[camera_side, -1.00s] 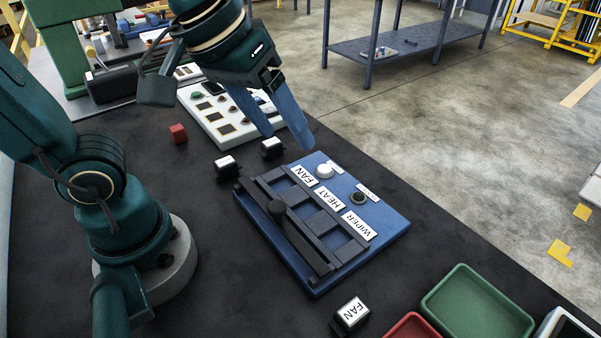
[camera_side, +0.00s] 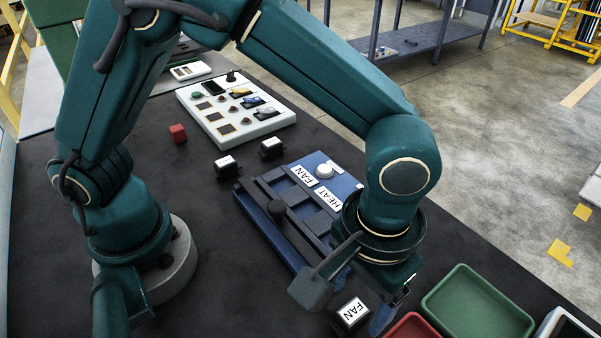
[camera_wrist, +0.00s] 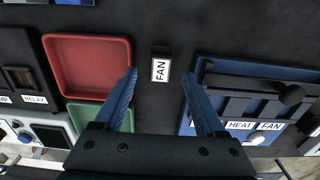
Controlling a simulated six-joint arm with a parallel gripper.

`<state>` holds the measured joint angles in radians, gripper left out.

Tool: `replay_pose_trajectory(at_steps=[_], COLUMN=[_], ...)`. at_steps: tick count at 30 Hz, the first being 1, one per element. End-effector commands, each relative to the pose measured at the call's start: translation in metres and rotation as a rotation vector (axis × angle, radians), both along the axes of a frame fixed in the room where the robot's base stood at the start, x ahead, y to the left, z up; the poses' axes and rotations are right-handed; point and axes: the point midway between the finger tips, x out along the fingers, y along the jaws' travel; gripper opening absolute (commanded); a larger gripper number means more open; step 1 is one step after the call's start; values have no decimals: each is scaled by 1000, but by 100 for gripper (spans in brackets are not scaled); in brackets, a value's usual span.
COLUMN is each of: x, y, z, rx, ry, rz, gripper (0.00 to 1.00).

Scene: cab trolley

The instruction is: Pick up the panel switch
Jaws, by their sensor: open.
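The panel switch, a small black block with a white face marked FAN (camera_side: 352,312), stands on the dark mat in front of the blue panel (camera_side: 262,240). In the wrist view the FAN switch (camera_wrist: 160,69) shows between the tips of my gripper (camera_wrist: 160,76), with a gap on both sides. My gripper is open and empty, pointing down above the switch. In the side view its fingers are partly hidden by my wrist and the frame edge. The panel has a FAN label, a HEAT label, a white knob (camera_side: 324,171) and dark rails; its right part is hidden behind my arm.
A red tray (camera_side: 412,327) and a green tray (camera_side: 476,303) lie right of the switch.

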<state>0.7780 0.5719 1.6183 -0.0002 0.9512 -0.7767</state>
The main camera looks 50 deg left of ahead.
Motion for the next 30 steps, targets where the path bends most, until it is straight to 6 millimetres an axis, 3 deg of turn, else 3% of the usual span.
replay_pose_trajectory(at_steps=[7,17,23,30], x=[0,0,0,0], y=[1,1,1,1], z=[-29,-35,-34,-34], rx=[1,-1,-1,-1], ry=[2,-1,-1,-1], rz=[2,2,2,2], gripper=[72,72,0,0])
